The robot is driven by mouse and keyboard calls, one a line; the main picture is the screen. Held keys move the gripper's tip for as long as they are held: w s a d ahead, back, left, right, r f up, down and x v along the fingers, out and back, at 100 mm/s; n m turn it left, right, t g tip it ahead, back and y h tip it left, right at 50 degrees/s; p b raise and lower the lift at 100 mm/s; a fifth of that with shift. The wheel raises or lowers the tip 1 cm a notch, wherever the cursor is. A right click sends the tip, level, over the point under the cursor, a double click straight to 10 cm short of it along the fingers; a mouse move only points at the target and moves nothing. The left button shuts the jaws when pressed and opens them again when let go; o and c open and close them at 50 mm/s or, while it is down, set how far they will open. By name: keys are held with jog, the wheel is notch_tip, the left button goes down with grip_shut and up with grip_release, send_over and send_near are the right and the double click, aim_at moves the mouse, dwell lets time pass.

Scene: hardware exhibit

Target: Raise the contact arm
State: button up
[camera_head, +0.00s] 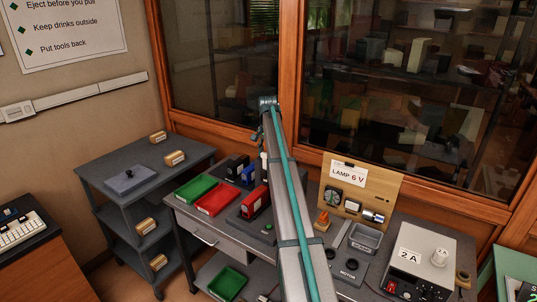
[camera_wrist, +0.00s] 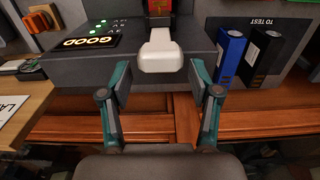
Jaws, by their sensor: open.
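In the wrist view, a white block-shaped handle (camera_wrist: 161,52) sticks out from the grey tester (camera_wrist: 95,72), below a red part (camera_wrist: 160,8). I take this handle to be the end of the contact arm; the rest of that arm is not clear. My gripper (camera_wrist: 159,76) is open, with one finger to either side of the handle. Gaps show between the handle and both fingers, and nothing is held. In the head view, my own arm covers much of the tester; a red module (camera_head: 256,203) shows beside it.
A blue module (camera_wrist: 230,55) and a black module (camera_wrist: 263,55) stand to the right in the wrist view. In the head view, a green tray (camera_head: 196,189) and a red tray (camera_head: 217,198) lie left of my arm. A lamp board (camera_head: 360,190) stands to the right, before glass.

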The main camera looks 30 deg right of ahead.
notch_tip(320, 180, up, 12)
dwell(0.6)
jog(key=s+a+f+n, duration=0.2)
jog(key=s+a+f, duration=0.3)
jog(key=a+f, duration=0.5)
jog(key=s+a+f+n, duration=0.35)
jog(key=a+f, duration=0.35)
jog(key=f, duration=0.6)
jog(key=s+a+f+n, duration=0.3)
jog(key=s+a+f, duration=1)
jog(key=s+f, duration=0.1)
jog(key=s+a+f+n, duration=0.2)
jog(key=s+a+f, duration=0.2)
jog(key=s, duration=0.5)
jog(key=s+a+f+n, duration=0.3)
jog(key=s+a+f, duration=0.15)
jog(key=s, duration=0.45)
jog(key=s+f+g, duration=0.2)
jog(key=s+f, duration=0.4)
jog(key=s, duration=0.3)
jog(key=s+f+g+b, duration=0.1)
jog(key=s+f+g, duration=0.1)
jog(key=s+f, duration=0.4)
jog(key=s+f+g, duration=0.2)
jog(key=s+f, duration=0.4)
jog(key=s, duration=0.6)
jog(key=shift+d+f+m+g, duration=0.2)
jog(key=shift+f+m+g, duration=0.1)
jog(key=shift+m+g, duration=0.1)
